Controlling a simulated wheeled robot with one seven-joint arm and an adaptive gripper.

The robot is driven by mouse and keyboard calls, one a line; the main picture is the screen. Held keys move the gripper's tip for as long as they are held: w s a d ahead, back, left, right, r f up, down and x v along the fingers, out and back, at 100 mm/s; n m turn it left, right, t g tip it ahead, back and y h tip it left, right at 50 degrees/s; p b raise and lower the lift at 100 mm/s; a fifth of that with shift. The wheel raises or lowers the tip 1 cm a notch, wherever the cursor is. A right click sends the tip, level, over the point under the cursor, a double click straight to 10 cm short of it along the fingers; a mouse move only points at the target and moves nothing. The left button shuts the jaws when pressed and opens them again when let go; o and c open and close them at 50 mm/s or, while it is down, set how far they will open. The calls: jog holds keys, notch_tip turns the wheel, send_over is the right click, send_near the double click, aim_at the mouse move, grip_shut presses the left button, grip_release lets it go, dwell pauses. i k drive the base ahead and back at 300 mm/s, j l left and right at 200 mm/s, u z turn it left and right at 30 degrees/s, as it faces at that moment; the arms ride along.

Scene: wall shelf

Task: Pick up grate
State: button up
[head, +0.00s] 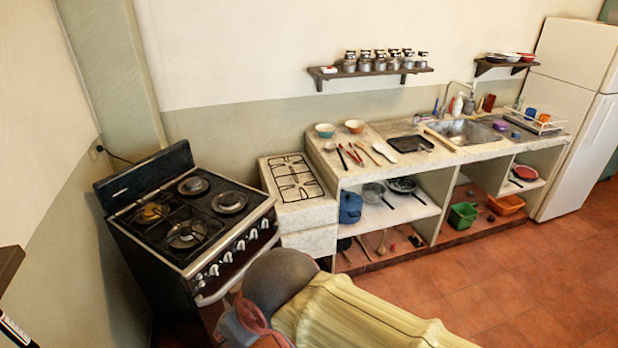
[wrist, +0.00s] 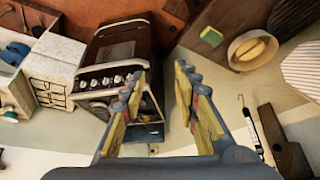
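A thin black wire grate (head: 296,184) lies flat on the pale stone block (head: 308,213) just right of the black stove (head: 195,225) in the head view. Dark burner grates also sit on the stove top, around the burners. My gripper (wrist: 158,88) is open in the wrist view, with nothing between its padded fingers. It points toward the stove front (wrist: 115,60), which stands some distance beyond the fingers. My arm covers the bottom middle of the head view and my fingertips are not clear there.
A counter (head: 470,153) with utensils, bowls and a sink runs right of the block. Wall shelves hold jars (head: 365,62) and bowls. A dark shelf (head: 8,262) juts in at left. A cream bowl (wrist: 252,50) shows in the wrist view. Red floor (head: 480,295) is open at right.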

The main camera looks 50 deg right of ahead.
aim_at(294, 176)
jog(key=z, duration=1.4)
jog(key=i+l, duration=0.3)
jog(key=i, duration=0.3)
jog(key=i+l+u, duration=0.1)
jog(key=i+l, duration=0.15)
jog(key=i, duration=0.3)
jog(key=i+l, duration=0.35)
jog(key=i, duration=0.25)
jog(key=i+l+u, duration=0.1)
jog(key=i+l, duration=0.2)
jog(key=i, duration=0.25)
jog(key=i+l, duration=0.4)
jog(key=i, duration=0.15)
